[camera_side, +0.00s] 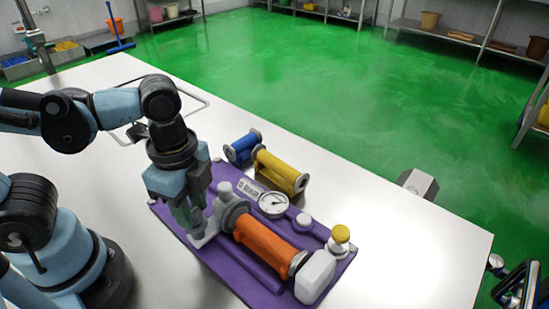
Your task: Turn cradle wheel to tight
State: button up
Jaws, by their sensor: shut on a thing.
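The cradle is built on a purple base plate (220,257) on the table. It holds an orange spool-shaped piece (265,245) lengthwise, with a grey round flange (234,212) at its left end and a white block (315,277) at its right end. My gripper (194,230) points down at the left end of the cradle, beside a white fitting (206,238). Its jaws are shut on a part there, which I take to be the cradle wheel. The jaws and arm mostly hide that part, so its turned position cannot be read.
A round dial gauge (272,204), a white cap (303,222) and a yellow-topped knob (340,236) stand on the plate. A yellow spool (280,172) and a blue spool (242,147) lie behind it.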

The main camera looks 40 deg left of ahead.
jog(key=shift+m, duration=0.6)
jog(key=o, duration=1.1)
jog(key=shift+c, duration=0.2)
jog(key=shift+r, duration=0.1)
notch_tip(320, 180, up, 12)
jog(key=w+a+f+n+t, duration=0.7)
jog(key=w+a+n, duration=0.1)
jog(key=n, duration=0.7)
jog(key=shift+w+a+f, duration=0.2)
jog(key=shift+w+f, duration=0.15)
jog(key=shift+w, duration=0.4)
